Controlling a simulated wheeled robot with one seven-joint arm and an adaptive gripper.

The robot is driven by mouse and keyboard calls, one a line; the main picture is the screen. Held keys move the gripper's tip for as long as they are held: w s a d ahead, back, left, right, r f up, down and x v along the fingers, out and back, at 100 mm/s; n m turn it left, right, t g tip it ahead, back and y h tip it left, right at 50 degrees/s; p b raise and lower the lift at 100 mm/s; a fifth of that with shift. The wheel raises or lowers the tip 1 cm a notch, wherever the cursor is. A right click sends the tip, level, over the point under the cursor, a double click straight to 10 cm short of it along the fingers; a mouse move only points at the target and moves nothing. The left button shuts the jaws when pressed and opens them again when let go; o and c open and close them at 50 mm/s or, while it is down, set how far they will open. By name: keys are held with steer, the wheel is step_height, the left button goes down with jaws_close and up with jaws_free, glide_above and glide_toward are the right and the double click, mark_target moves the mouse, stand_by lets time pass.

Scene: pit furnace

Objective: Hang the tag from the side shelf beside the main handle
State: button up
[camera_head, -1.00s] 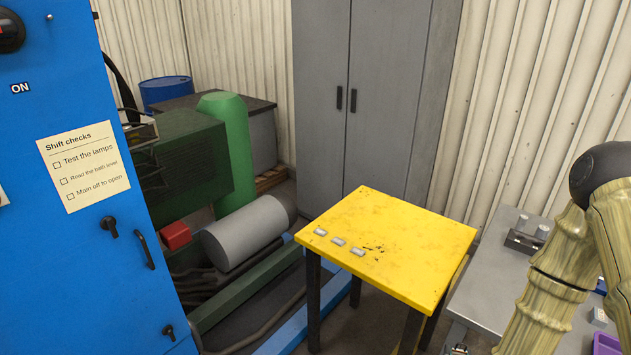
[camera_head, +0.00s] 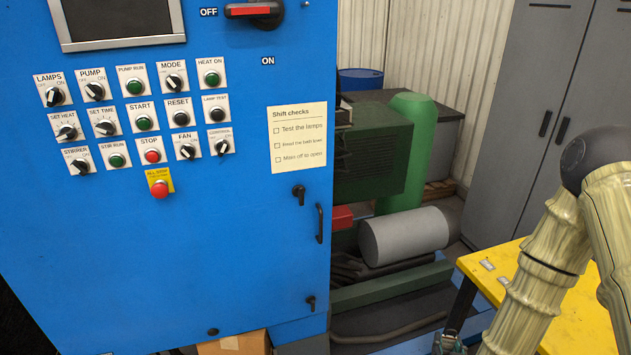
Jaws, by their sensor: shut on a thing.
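The main handle (camera_head: 254,9) is a red lever on a dark mount at the top of the blue cabinet (camera_head: 230,260). It lies level, with an OFF label to its left and an ON label below. Only a small dark part of my gripper (camera_head: 450,344) shows at the bottom edge, left of my forearm. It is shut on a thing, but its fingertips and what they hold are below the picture. I see no tag hanging by the handle, and the side shelf cannot be made out.
Knobs and buttons, with a red stop button (camera_head: 159,188), cover the cabinet front. A door handle (camera_head: 320,223) sticks out at its right edge. The yellow table (camera_head: 565,310) stands at lower right, partly behind my arm. A grey cylinder (camera_head: 405,237) lies beyond the cabinet.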

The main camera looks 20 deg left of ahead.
steer(key=w+a+r+n+y, duration=0.2)
steer(key=w+a+r, duration=0.9)
steer(key=w, duration=0.2)
steer(key=w+a+r+n+g+y, duration=0.1)
steer(key=w+a+r, duration=0.35)
steer(key=r, duration=0.45)
steer(key=w+a+r+n+g+y, duration=0.1)
steer(key=w+a+r, duration=0.2)
steer(key=a+r, duration=0.4)
steer(key=s+a+r+n+g+y, duration=0.1)
steer(key=s+a+r, duration=0.25)
steer(key=r, duration=1.05)
steer(key=s+a+r+n, duration=0.1)
steer(key=s+a+r, duration=0.3)
steer(key=r, duration=1)
steer(key=s+a+r+n+g+y, duration=0.15)
steer(key=a+r, duration=0.35)
steer(key=r, duration=0.9)
steer(key=shift+m+h, duration=0.25)
steer(key=shift+m, duration=0.2)
steer(key=shift+w+a+f+p, duration=0.25)
steer(key=shift+w+a+p, duration=0.15)
steer(key=shift+w+a, duration=0.5)
steer(key=shift+w+a+f+p, duration=0.2)
steer(key=shift+w+a+p, duration=0.35)
steer(key=shift+w, duration=0.55)
steer(key=shift+w+a+f+p, duration=0.25)
steer(key=shift+w+a+p, duration=0.05)
steer(key=shift+w+a, duration=0.65)
steer(key=shift+d, duration=0.1)
